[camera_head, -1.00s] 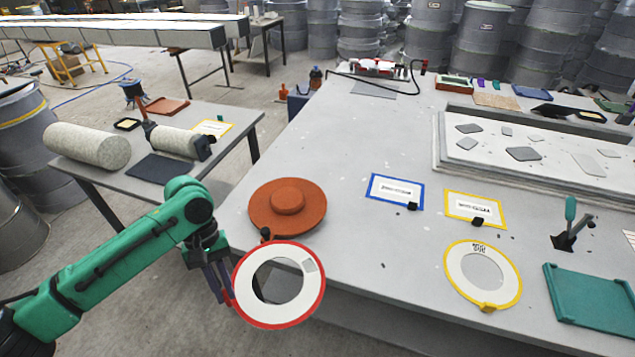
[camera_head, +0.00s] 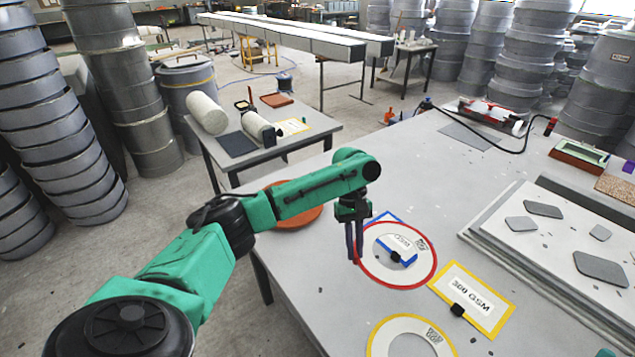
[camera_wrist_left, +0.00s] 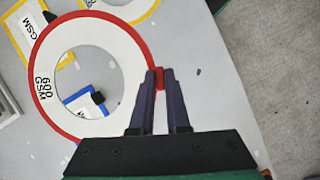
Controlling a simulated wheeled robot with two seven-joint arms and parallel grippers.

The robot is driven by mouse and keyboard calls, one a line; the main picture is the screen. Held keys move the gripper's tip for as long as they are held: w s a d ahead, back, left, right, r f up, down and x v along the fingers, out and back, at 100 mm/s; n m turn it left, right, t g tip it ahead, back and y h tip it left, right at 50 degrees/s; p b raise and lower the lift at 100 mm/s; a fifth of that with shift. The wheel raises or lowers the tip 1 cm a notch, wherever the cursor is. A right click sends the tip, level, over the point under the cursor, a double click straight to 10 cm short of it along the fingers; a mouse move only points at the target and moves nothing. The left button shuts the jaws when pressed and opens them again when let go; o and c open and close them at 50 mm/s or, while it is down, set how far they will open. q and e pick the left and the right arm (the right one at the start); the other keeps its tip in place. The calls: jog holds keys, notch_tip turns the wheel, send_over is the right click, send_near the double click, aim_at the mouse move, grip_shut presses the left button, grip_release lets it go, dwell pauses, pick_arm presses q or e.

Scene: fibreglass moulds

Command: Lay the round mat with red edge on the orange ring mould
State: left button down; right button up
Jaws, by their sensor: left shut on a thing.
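My left gripper (camera_head: 356,258) is shut on the red edge of the round mat (camera_head: 398,279), a white ring with a wide hole. In the left wrist view the gripper (camera_wrist_left: 165,92) pinches a small red tab on the rim of the mat (camera_wrist_left: 46,62), which carries the print "600 GSM". The mat hangs over the table, and a blue-edged card shows through its hole. The orange ring mould (camera_head: 302,218) lies on the table to the left of the mat, partly hidden behind my left arm. My right gripper is not in view.
The blue-edged card (camera_wrist_left: 84,101) has a black clip. A yellow-edged card (camera_head: 481,292) lies right of the mat, and a yellow-edged round mat (camera_head: 386,336) lies nearer. A grey slab with several loose pieces (camera_head: 545,245) stands at the right. A side table (camera_head: 235,165) holds rolls.

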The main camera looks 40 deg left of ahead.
pick_arm(q)
jog(key=w+a+r+n+t+h+p, duration=0.1)
jog(key=w+a+r+n+t+p, duration=0.2)
jog(key=w+a+n, duration=0.65)
jog(key=s+a+n+t+y+p, duration=0.1)
jog(key=a+n+t, duration=0.3)
jog(key=a+n, duration=0.8)
jog(key=a+y, duration=0.1)
jog(key=a, duration=0.1)
jog(key=shift+s+a+y+p, duration=0.15)
jog(key=shift+a+y+p, duration=0.15)
jog(key=shift+a+p, duration=0.05)
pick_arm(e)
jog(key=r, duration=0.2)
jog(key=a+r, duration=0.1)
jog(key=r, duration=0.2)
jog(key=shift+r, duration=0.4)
